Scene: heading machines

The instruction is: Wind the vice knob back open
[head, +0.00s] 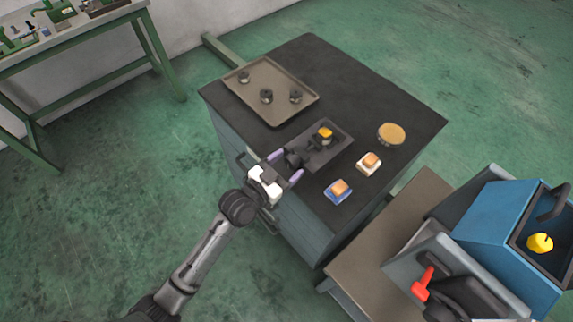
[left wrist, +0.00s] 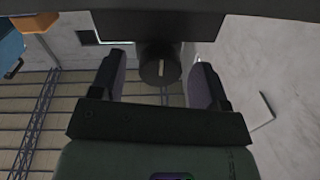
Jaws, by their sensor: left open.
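The dark grey vice (head: 322,150) sits on the black top of a cabinet, with a small orange-yellow piece (head: 326,132) in it. Its dark round knob (head: 294,157) faces my left arm, at the cabinet's near edge. My left gripper (head: 285,167) is open with its purple-padded fingers either side of the knob. In the left wrist view the knob (left wrist: 160,68) appears between the two fingers, with a visible gap on each side; a pale line marks its face. My right gripper is not in view.
A tray (head: 268,88) with 3 small dark parts lies behind the vice. A white dish (head: 368,164) and a blue dish (head: 338,192), each with an orange block, and a round tan lid-like disc (head: 391,134) lie to the right. A blue machine (head: 500,225) stands at lower right.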

